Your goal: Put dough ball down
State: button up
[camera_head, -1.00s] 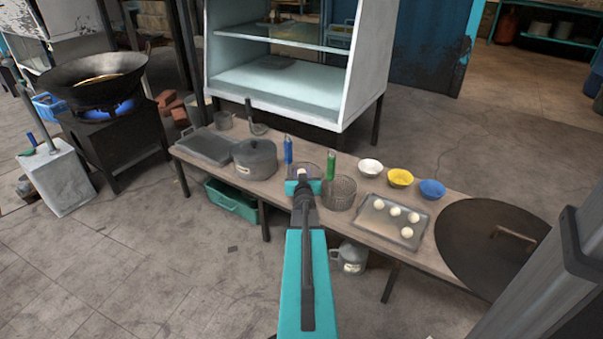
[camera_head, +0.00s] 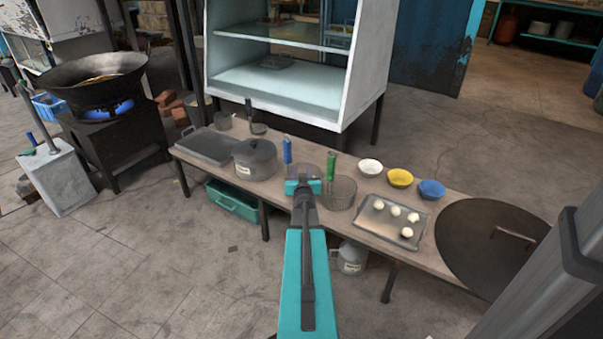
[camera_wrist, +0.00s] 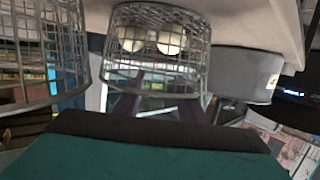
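Two pale dough balls (camera_wrist: 170,42) lie in a wire basket (camera_wrist: 116,68) in the wrist view. In the head view this basket (camera_head: 311,171) is mostly hidden behind my gripper. My gripper (camera_wrist: 155,106) is at the basket. Two dark finger shapes stand apart below the balls in the wrist view, with no ball seen between them. In the head view my gripper (camera_head: 303,187) is over the table's front side, its fingertips not clear. Several dough balls (camera_head: 395,211) lie on a metal tray (camera_head: 372,228) to the right.
A second wire basket (camera_head: 341,193) stands close to my gripper's right. A lidded pot (camera_head: 255,158) is to the left. Blue (camera_head: 287,149) and green (camera_head: 330,166) handles rise behind. Bowls (camera_head: 400,177) and a large round lid (camera_head: 490,246) are to the right.

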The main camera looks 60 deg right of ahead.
jog(key=shift+r, duration=0.5)
jog(key=p+v, duration=0.7)
jog(key=v, duration=0.5)
dwell(1.1)
